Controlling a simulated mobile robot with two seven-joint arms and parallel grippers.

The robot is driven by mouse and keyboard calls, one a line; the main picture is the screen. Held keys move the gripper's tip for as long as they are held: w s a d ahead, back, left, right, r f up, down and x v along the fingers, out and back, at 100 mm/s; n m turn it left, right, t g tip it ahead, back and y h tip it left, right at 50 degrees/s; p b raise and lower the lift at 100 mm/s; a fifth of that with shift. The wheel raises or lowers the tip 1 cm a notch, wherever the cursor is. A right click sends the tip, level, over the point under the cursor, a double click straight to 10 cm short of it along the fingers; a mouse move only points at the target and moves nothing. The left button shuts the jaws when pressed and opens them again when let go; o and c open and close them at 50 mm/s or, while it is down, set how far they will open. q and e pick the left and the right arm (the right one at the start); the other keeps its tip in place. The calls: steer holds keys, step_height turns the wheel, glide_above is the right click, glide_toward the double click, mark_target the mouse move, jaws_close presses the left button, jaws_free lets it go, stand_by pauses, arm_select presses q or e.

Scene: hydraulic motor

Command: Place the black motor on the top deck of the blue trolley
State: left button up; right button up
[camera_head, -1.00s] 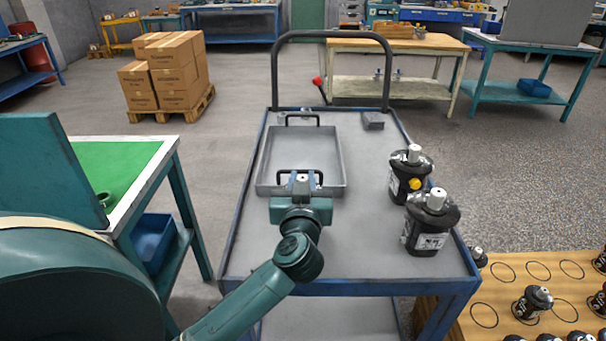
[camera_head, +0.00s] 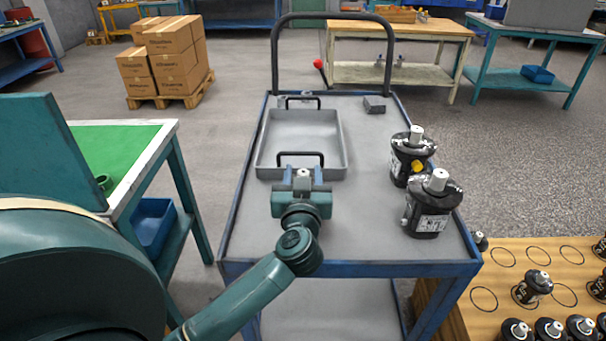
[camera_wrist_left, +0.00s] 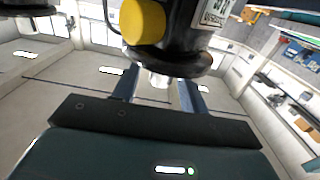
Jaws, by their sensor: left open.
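The blue trolley (camera_head: 350,268) stands ahead with its grey top deck in view. Two black motors (camera_head: 428,218) (camera_head: 402,172) stand upright on the deck's right side; the farther one has a yellow cap. My left gripper (camera_head: 302,178) is over the deck, just short of the grey tray, with its fingers apart. In the left wrist view a black motor (camera_wrist_left: 185,45) with a yellow cap fills the top, its pale shaft (camera_wrist_left: 158,80) between the open fingers with gaps showing. In the head view my gripper seems to hide this motor's body. What it rests on is hidden.
The grey tray (camera_head: 343,160) with black handles takes the deck's far left. A small grey block (camera_head: 374,104) lies at the far right. A green-topped table (camera_head: 125,150) stands left. A wooden board (camera_head: 510,262) with several motors is at lower right.

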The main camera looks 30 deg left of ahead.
arm_select(q)
steer(key=shift+r, duration=0.15)
steer(key=v, duration=1.2)
steer(key=s+d+m+t+h, duration=0.2)
steer(key=d+m+t+h, duration=0.4)
steer(key=d+h, duration=0.5)
steer(key=s+f+m+g+h, duration=0.1)
steer(key=s+f+g, duration=0.2)
steer(key=f+g, duration=0.2)
steer(key=s+f+m+g+h, duration=0.1)
steer(key=s+f+g, duration=0.3)
steer(key=f, duration=0.7)
steer(key=shift+d+g+h+p, duration=0.4)
steer(key=shift+d+g, duration=0.05)
steer(key=shift+g, duration=0.05)
steer(key=shift+f, duration=0.15)
